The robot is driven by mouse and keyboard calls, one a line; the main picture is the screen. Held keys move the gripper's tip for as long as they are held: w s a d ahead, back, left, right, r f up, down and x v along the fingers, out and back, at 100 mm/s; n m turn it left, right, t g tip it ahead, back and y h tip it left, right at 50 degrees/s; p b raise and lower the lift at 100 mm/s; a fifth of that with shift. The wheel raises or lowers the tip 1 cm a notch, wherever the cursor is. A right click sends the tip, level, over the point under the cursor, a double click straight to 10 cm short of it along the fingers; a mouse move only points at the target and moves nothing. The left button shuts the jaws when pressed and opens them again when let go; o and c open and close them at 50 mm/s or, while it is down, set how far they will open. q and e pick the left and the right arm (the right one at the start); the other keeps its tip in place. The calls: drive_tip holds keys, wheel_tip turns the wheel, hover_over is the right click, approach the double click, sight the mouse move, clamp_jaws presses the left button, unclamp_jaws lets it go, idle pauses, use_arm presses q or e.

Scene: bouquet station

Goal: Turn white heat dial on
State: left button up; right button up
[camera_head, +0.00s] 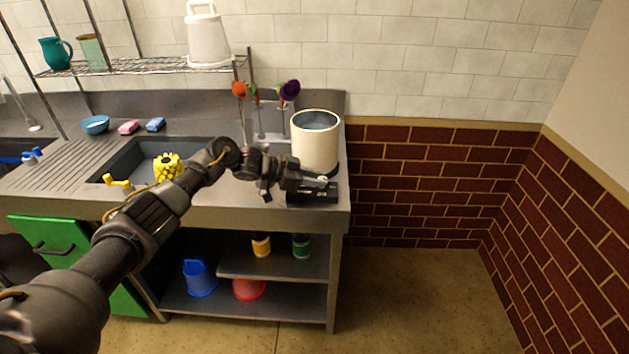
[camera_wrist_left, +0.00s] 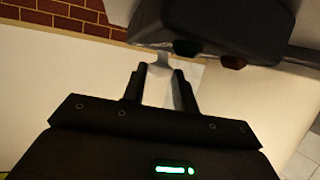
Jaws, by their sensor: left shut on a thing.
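A black heater unit (camera_head: 322,195) sits at the right front corner of the counter, with a large cream pot (camera_head: 315,148) on it. My left gripper (camera_head: 322,181) reaches its front from the left. In the left wrist view, the unit (camera_wrist_left: 215,22) has a dark green dial (camera_wrist_left: 187,47) and a dark red dial (camera_wrist_left: 232,62) on its near side. My left gripper (camera_wrist_left: 161,68) is shut there on a small pale grey-white piece (camera_wrist_left: 161,58), apparently the white heat dial. The dial's turn angle cannot be read. My right gripper is not in view.
Flowers (camera_head: 289,90) stand behind the pot's left side. A sink (camera_head: 140,158) with a yellow patterned object (camera_head: 168,166) lies to the left. A wire shelf (camera_head: 140,66) hangs above. The floor right of the counter is clear.

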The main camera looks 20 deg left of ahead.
use_arm(q)
drive_tip(key=o, duration=0.9)
drive_tip(key=shift+o, duration=0.2)
drive_tip(key=shift+a, duration=0.1)
drive_tip(key=b+v, duration=0.1)
drive_tip(key=v, duration=0.8)
drive_tip(key=shift+a+b, duration=0.15)
drive_tip(key=shift+b, duration=0.2)
drive_tip(key=shift+s+a+r, duration=0.35)
drive_tip(key=shift+a+r, duration=0.05)
drive_tip(key=shift+a, duration=0.1)
drive_tip(key=shift+c, duration=0.2)
